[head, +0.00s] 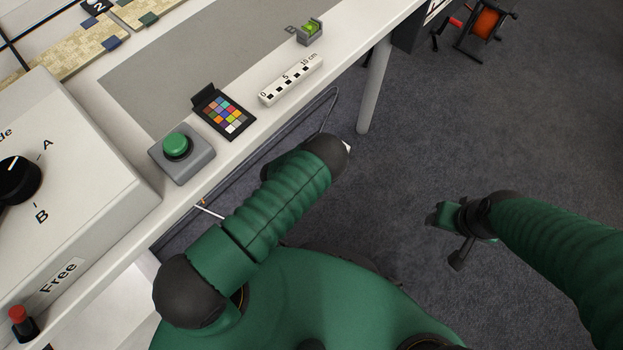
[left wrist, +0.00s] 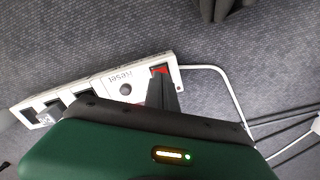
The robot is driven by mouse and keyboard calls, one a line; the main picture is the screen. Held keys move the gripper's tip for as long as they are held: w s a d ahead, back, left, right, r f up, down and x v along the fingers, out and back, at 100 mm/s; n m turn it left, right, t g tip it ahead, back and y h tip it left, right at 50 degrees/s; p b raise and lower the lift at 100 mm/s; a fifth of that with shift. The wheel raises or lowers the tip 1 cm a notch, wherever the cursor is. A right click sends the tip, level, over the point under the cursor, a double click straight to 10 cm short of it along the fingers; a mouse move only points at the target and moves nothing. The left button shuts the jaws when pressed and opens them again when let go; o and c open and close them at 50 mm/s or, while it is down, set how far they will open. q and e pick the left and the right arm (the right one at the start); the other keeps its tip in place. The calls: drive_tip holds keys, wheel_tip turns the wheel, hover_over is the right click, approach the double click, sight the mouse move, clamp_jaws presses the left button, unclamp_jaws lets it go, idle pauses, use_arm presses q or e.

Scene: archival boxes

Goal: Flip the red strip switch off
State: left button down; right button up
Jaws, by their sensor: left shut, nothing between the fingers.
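A white power strip (left wrist: 95,92) lies on the carpet in the left wrist view, running from lower left to upper right. Its red switch (left wrist: 159,70) is at the right end, beside a round dark button and the word "Reset". My left gripper (left wrist: 160,80) is shut and empty, its tips overlapping the lower edge of the red switch. I cannot tell whether they touch it or which way the switch is tilted. In the head view the left gripper and the strip are hidden. My right gripper (head: 447,232) hangs over open floor at the right; its opening is unclear.
A white cable (left wrist: 225,82) leaves the strip's right end. The white desk (head: 245,120) stands at the left, with a green button (head: 177,146), a colour chart (head: 224,113) and a scale bar (head: 290,80) near its edge. Open carpet (head: 420,120) lies to the right of the desk leg (head: 374,90).

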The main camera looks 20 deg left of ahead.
use_arm(q)
drive_tip(key=shift+f+b, duration=0.65)
drive_tip(key=shift+f, duration=0.2)
idle(0.4)
drive_tip(key=shift+r, duration=0.1)
wheel_tip(320, 180, up, 7)
drive_tip(key=p, duration=0.6)
idle(0.3)
